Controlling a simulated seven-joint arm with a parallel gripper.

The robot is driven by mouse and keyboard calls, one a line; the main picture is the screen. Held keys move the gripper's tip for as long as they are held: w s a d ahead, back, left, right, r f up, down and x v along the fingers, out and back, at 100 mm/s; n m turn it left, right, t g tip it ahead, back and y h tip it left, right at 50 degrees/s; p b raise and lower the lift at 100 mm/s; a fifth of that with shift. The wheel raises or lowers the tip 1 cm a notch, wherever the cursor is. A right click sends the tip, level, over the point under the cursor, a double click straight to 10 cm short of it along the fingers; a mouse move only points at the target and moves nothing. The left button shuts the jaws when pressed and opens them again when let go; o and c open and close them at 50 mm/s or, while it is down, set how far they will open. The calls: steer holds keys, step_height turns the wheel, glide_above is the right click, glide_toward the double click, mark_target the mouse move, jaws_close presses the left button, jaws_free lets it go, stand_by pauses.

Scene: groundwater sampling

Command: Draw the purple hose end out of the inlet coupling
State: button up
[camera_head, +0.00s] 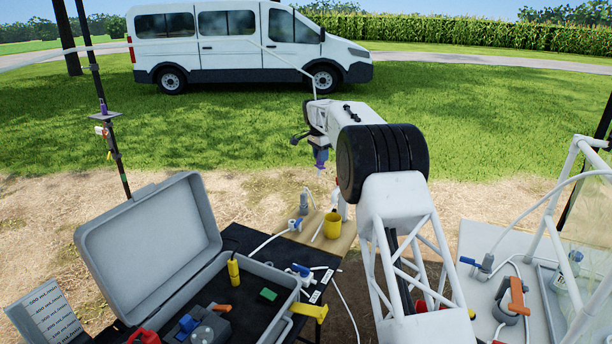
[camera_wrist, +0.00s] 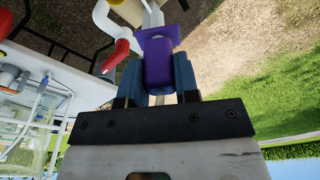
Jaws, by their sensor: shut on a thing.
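The purple hose end (camera_wrist: 158,62) sits between the two blue-grey fingers of my gripper (camera_wrist: 158,82) in the wrist view. My gripper is shut on it. In the head view the purple piece (camera_head: 321,158) shows below my gripper (camera_head: 319,143), above the wooden board. A pale pipe-like part (camera_wrist: 150,14) lies just beyond the purple collar in the wrist view; whether the two are joined or only overlap in the picture I cannot tell. I cannot clearly pick out the inlet coupling. A thin white hose (camera_head: 288,63) runs from the upper left down to my wrist.
A wooden board (camera_head: 345,240) carries a yellow cup (camera_head: 333,226) and a grey fitting (camera_head: 304,199). A red-tipped white pipe (camera_wrist: 120,45) stands close by in the wrist view. An open grey case (camera_head: 150,240) stands at left, a bench with white pipe frame (camera_head: 478,232) at right.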

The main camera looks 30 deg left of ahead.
steer(key=w+d+r+n, duration=0.2)
steer(key=w+d+r, duration=0.3)
steer(key=d+r, duration=0.3)
steer(key=w+d+f+n+g+y, duration=0.15)
steer(key=w+d, duration=0.25)
steer(key=d, duration=1)
steer(key=s+d+f+n+g, duration=0.1)
steer(key=d+f+g, duration=0.1)
steer(key=d+f, duration=0.9)
steer(key=s+d+f+n+g, duration=0.15)
steer(key=d+f, duration=0.25)
steer(key=d, duration=1.3)
steer(key=d+f+g, duration=0.3)
steer(key=d+f, duration=0.5)
steer(key=d, duration=0.6)
steer(key=s+a+f+m+y, duration=0.2)
steer(key=s+a, duration=0.8)
steer(key=a, duration=1)
steer(key=s+a+f+m+y, duration=0.3)
steer(key=s+a+m+y, duration=0.3)
steer(key=a, duration=1.4)
steer(key=s+a+f+m+y, duration=0.2)
steer(key=s+a+m+y, duration=0.3)
steer(key=s+a, duration=0.8)
steer(key=shift+s+a+f+t, duration=0.1)
steer(key=shift+s+a+t, duration=0.1)
steer(key=shift+a, duration=1.85)
steer(key=shift+s+a+f+t, duration=0.1)
steer(key=shift+a+t, duration=0.1)
steer(key=shift+a, duration=1.85)
